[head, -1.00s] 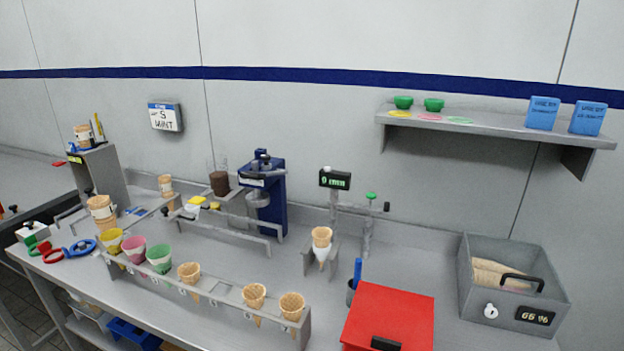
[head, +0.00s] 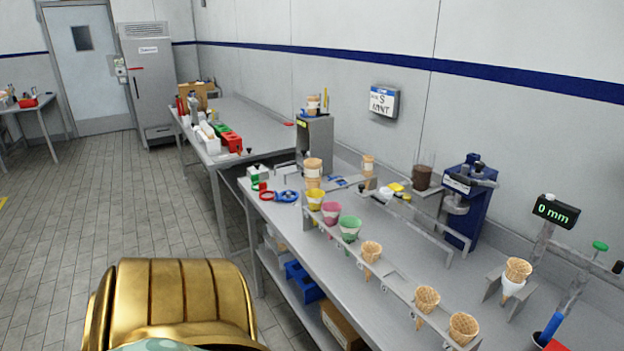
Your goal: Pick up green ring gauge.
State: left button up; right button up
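The green ring gauge (head: 256,186) lies at the far left end of the long grey bench (head: 335,232), close to its left edge. It is small in the view, and a white block (head: 258,173) stands right behind it. A red ring gauge (head: 265,196) lies just in front of it, and a blue ring gauge (head: 287,196) lies to the right. Neither of my grippers is in view.
A rack (head: 390,285) holding several cones runs along the bench's front part. A tall tan stack (head: 313,172) stands right of the rings. A blue press (head: 468,205) stands at the back. A second table (head: 255,125) is beyond. Tiled floor left of the bench is clear.

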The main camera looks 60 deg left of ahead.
aim_at(255, 177)
jog(key=u, duration=2.5)
jog(key=i+j+z, duration=0.2)
jog(key=i, duration=0.35)
jog(key=i+j+z, duration=0.2)
jog(key=i+j, duration=0.15)
jog(key=i, duration=0.15)
